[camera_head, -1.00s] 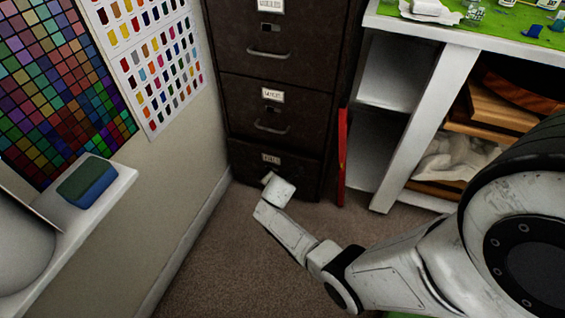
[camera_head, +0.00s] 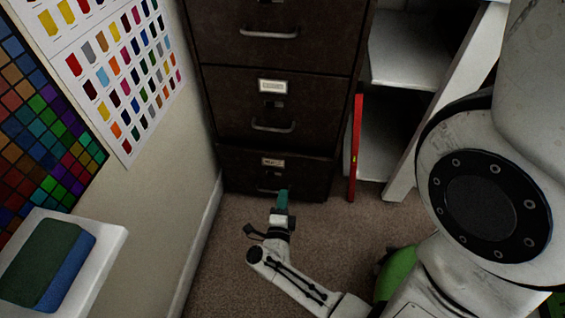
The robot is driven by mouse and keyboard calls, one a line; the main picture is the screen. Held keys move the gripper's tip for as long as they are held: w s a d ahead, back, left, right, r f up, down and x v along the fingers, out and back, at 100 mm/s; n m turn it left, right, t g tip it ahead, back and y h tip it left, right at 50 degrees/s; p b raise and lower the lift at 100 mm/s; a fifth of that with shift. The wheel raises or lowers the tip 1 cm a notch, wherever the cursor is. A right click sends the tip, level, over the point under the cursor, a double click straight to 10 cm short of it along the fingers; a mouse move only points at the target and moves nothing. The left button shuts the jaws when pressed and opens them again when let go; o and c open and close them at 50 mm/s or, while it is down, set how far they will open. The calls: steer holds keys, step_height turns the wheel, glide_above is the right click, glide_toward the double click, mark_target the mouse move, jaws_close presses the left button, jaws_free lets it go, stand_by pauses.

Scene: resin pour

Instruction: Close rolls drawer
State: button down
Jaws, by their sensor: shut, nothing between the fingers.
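A dark brown filing cabinet (camera_head: 225,90) stands against the wall, with stacked drawers. Its bottom drawer (camera_head: 240,170) has a small label too blurred to read, so I cannot confirm it is the rolls drawer. Its face looks at most slightly forward of the drawer above; I cannot tell whether it is fully shut. My gripper (camera_head: 283,197), with teal fingers, is shut and empty in front of this drawer. The fingertips overlap the right end of the drawer's handle (camera_head: 266,190) in the picture; whether they touch is unclear.
A red upright panel (camera_head: 355,148) stands right of the cabinet, beside white shelving (camera_head: 405,50). A wall with colour charts (camera_head: 120,60) and a small white shelf holding a green-and-blue block (camera_head: 45,265) lies left. Carpet (camera_head: 225,240) is clear before the cabinet.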

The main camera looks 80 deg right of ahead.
steer(key=m, duration=0.1)
steer(key=g+b, duration=0.1)
steer(key=b, duration=0.3)
glide_toward(292, 158)
steer(key=d, duration=0.5)
steer(key=shift+d, duration=0.35)
steer(key=shift+w+d, duration=0.15)
steer(key=shift+d, duration=0.45)
steer(key=shift+d, duration=0.1)
steer(key=d, duration=0.4)
steer(key=shift+w+d, duration=0.2)
steer(key=shift+r, duration=0.1)
